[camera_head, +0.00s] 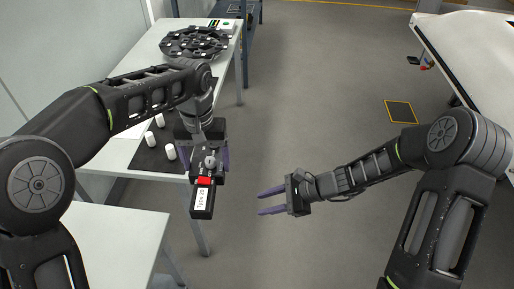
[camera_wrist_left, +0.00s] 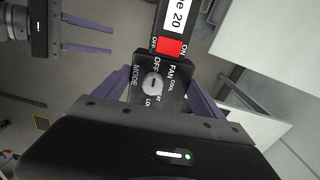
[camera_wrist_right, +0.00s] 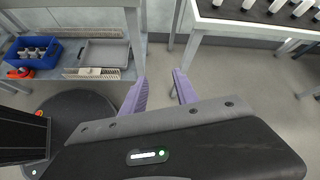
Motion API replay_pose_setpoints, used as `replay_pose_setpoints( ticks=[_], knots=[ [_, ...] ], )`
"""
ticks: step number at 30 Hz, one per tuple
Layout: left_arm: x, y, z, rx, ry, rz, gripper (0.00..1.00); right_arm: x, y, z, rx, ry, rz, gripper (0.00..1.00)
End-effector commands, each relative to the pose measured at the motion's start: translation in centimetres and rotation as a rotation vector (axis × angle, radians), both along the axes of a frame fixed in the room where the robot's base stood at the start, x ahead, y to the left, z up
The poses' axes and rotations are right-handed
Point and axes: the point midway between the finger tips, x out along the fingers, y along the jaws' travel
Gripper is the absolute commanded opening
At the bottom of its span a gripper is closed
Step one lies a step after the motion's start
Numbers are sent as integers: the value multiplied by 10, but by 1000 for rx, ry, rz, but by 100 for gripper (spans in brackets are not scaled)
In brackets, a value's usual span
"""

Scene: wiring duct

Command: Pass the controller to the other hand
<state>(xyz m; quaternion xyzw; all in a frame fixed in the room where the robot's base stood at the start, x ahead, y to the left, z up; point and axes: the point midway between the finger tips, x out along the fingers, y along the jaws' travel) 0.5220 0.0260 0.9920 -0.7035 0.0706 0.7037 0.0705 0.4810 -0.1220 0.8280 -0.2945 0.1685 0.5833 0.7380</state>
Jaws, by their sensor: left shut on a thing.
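The controller (camera_head: 202,199) is a black box with a red switch, a knob and a white type label. My left gripper (camera_head: 211,158) is shut on its knob end and holds it in the air past the table edge. In the left wrist view the controller (camera_wrist_left: 160,83) sits between the purple fingers, with its knob and red switch facing the camera. My right gripper (camera_head: 271,201) is open and empty, to the right of the controller and apart from it. Its two spread purple fingers also show in the right wrist view (camera_wrist_right: 162,92) with nothing between them.
A white table (camera_head: 118,158) at the left bears a dark mat with several white cylinders and a round black rack (camera_head: 194,42). Another white table (camera_head: 108,245) is nearer. A blue bin (camera_wrist_right: 33,52) and a grey tray (camera_wrist_right: 103,53) show in the right wrist view. Floor between the arms is clear.

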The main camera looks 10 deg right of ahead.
Motion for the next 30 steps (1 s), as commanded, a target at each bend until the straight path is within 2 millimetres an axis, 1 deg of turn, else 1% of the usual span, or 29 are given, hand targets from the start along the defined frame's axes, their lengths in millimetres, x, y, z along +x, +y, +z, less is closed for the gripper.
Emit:
replay_pose_setpoints(
  ticks=[1, 2, 3, 6, 9, 12, 15, 26, 30],
  knots=[
    [0, 0, 0, 0, -1, 0, 33, 16, 2, 26, 96, -2, -53, 36],
    [0, 0, 0, 0, -1, 0, 33, 24, 5, 41, 157, 0, -81, 36],
    [0, 0, 0, 0, -1, 0, 33, 34, 8, 61, 238, 1, -111, 36],
    [0, 0, 0, 0, -1, 0, 33, 53, 12, 106, 417, 0, -164, 36],
    [0, 0, 0, 0, -1, 0, 33, 62, 13, 140, 564, 6, -190, 36],
    [0, 0, 0, 0, -1, 0, 33, 62, 15, 160, 657, 18, -191, 36],
    [0, 0, 0, 0, -1, 0, 33, 60, 16, 168, 694, 31, -183, 36],
    [0, 0, 0, 0, -1, 0, 33, 59, 18, 167, 695, 39, -182, 36],
    [0, 0, 0, 0, -1, 0, 33, 62, 24, 167, 695, 39, -182, 36]
  ],
)
